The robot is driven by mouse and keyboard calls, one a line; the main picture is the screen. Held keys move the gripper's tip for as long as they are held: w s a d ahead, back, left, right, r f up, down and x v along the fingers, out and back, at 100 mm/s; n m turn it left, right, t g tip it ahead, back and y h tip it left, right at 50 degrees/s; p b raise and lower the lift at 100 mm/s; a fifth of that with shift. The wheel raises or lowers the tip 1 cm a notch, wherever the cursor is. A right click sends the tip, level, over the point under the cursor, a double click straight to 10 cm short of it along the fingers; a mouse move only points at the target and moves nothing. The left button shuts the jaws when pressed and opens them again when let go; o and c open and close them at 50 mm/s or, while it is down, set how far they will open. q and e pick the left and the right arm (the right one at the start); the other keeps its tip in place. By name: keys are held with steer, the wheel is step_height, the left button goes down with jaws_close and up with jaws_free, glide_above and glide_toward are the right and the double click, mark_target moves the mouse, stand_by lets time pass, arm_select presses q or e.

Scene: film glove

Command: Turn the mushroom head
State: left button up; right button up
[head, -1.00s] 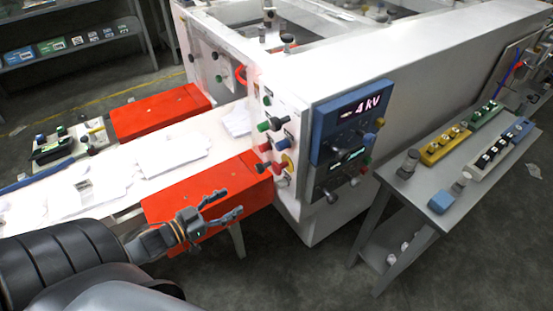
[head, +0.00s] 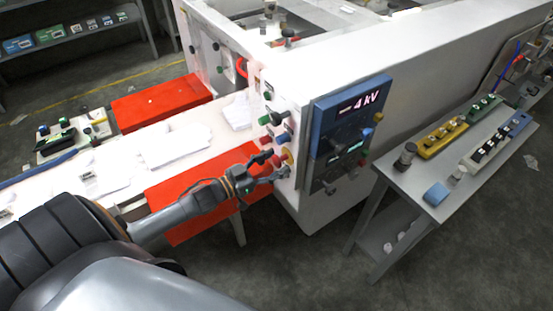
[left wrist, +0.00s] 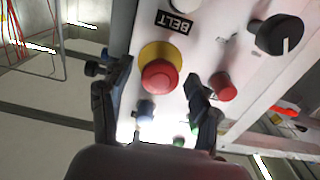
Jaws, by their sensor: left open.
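The mushroom head (left wrist: 160,76) is a round red button on a yellow collar, on the white panel below a "BELT" label in the left wrist view. In the left wrist view, the fingers of my left gripper (left wrist: 158,92) stand on either side of the red head, with gaps between. I see no contact. My right gripper is not in view.
A smaller red button (left wrist: 222,86) sits beside the right finger, and a black knob (left wrist: 278,35) is farther right. A blue panel (head: 350,125) reads "4 kV". A red cover (head: 190,215) lies under my left arm. A grey side table (head: 410,190) stands at right.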

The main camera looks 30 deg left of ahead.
arm_select(q)
steer(key=shift+w+d, duration=0.25)
steer(key=shift+w, duration=0.35)
